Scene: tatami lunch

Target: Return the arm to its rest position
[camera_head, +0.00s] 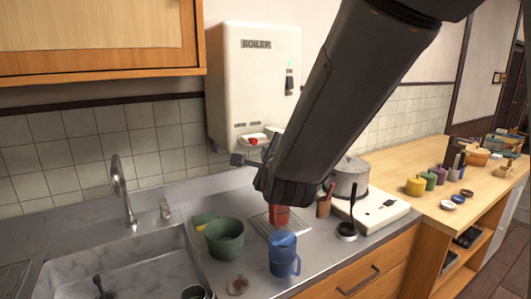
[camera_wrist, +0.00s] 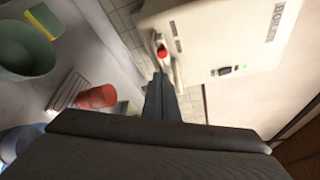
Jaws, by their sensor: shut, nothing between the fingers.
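My arm reaches down across the head view from the upper right, in front of the boiler. My gripper (camera_head: 238,159) is at its lower end, just below the front of the white boiler (camera_head: 226,75). In the wrist view my gripper (camera_wrist: 160,82) is shut and empty, its fingertips pointing toward the boiler's red knob (camera_wrist: 162,52). I cannot tell whether they touch the boiler. The red knob also shows in the head view (camera_head: 253,141). A green light or switch (camera_head: 289,71) shows on the boiler's front. A red cup (camera_head: 279,215) stands on a ribbed tray below, partly hidden by my arm.
A blue mug (camera_head: 283,258) and green bowl (camera_head: 225,240) stand on the grey counter, near the sink (camera_head: 130,262) and tap (camera_head: 121,190). A pot (camera_head: 349,176) is on a white cooktop at right. A wooden counter with several cups lies beyond. A cabinet (camera_head: 100,60) hangs upper left.

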